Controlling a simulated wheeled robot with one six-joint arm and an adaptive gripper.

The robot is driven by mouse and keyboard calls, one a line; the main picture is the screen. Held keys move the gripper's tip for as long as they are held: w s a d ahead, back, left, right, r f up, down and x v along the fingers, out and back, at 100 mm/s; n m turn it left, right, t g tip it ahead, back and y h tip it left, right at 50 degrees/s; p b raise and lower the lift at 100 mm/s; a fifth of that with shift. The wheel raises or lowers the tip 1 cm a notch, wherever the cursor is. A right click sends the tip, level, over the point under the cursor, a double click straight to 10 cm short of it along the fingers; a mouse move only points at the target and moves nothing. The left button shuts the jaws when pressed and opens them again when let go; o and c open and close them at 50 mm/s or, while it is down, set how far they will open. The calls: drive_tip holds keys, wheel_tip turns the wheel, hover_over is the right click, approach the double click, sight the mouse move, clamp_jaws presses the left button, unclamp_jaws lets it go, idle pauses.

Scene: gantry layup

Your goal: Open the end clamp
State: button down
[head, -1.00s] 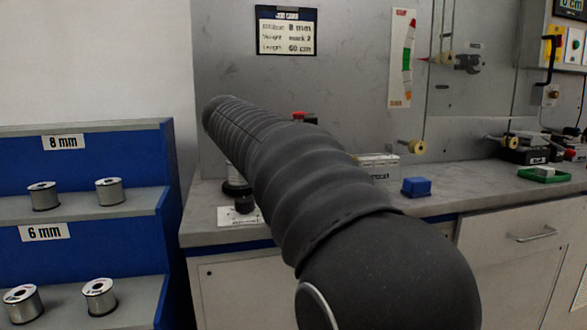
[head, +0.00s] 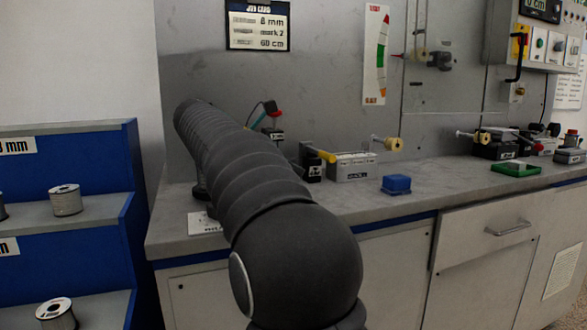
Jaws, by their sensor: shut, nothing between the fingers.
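My dark ribbed arm reaches from the bottom middle toward the upper left in the head view. My gripper is hidden at or beyond the arm's far end. A black clamp-like block with a yellow lever (head: 315,158) stands on the workbench (head: 350,205), right of my arm. A dark fixture (head: 495,145) with a cream spool-like part and a red part stands farther right. I cannot tell which of these is the end clamp, nor whether any is open.
A grey block (head: 352,168), a blue box (head: 396,184) and a green tray (head: 515,169) lie on the bench. A thin wire spans the back. A control panel (head: 545,40) hangs upper right. Blue shelves with wire spools (head: 66,200) stand left. The front bench strip is mostly clear.

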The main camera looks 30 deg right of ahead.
sight(318, 152)
drive_tip(key=b+x, duration=0.1)
drive_tip(key=x, duration=0.5)
drive_tip(key=shift+s+d+f, duration=0.15)
drive_tip(key=shift+d+f, duration=0.1)
drive_tip(key=shift+d, duration=0.05)
drive_tip(key=r, duration=0.1)
drive_tip(key=d+r, duration=0.1)
drive_tip(key=shift+s+r, duration=0.1)
drive_tip(key=shift+r, duration=0.2)
drive_tip(key=shift+d+r, duration=0.2)
drive_tip(key=shift+r, duration=0.4)
drive_tip(key=shift+r, duration=0.1)
